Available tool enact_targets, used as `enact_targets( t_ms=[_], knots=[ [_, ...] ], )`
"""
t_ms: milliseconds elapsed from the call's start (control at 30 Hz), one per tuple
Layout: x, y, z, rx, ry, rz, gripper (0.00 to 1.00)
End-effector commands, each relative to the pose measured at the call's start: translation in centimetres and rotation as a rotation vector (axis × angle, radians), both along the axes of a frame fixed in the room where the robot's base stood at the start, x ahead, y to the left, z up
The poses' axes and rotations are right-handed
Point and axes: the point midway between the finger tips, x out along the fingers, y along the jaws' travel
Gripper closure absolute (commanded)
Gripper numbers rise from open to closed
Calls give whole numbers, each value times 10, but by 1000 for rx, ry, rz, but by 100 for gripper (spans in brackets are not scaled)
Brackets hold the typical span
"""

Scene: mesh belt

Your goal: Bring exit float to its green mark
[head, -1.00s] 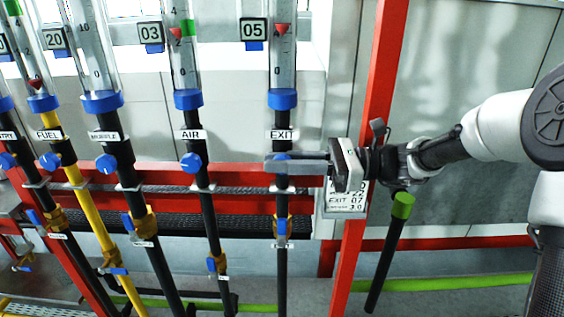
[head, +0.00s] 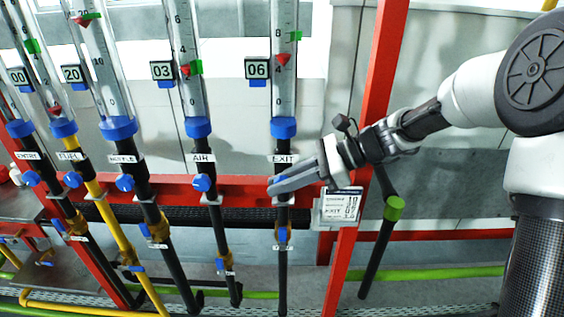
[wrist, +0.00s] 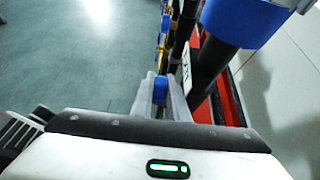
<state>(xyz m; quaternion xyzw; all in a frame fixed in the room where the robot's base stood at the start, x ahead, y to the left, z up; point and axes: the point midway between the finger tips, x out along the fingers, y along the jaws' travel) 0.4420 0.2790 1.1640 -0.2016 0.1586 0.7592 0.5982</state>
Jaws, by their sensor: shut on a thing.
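The EXIT tube (head: 284,95) is a clear upright gauge with a numbered scale. My gripper (head: 278,186) is at the black pipe under the EXIT label (head: 283,159), shut on the blue EXIT knob, which is mostly hidden by the fingers in the head view. In the wrist view the blue knob (wrist: 160,89) shows between the two grey fingers.
To the left stand the AIR tube (head: 186,90) and several other gauges with blue knobs, such as the AIR knob (head: 202,183). A red post (head: 378,90) stands behind my wrist, with a white placard (head: 340,206) beside it. A green-topped black pipe (head: 377,255) slants below my arm.

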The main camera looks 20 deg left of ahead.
Motion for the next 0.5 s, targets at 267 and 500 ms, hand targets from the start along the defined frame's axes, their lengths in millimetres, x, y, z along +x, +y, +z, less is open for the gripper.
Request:
enact_targets(
  t_ms=[267, 500],
  knots=[
    [-1, 1, 5, -198, -49, 3, 100],
    [0, 1, 1, -298, -73, 0, 100]
  ],
)
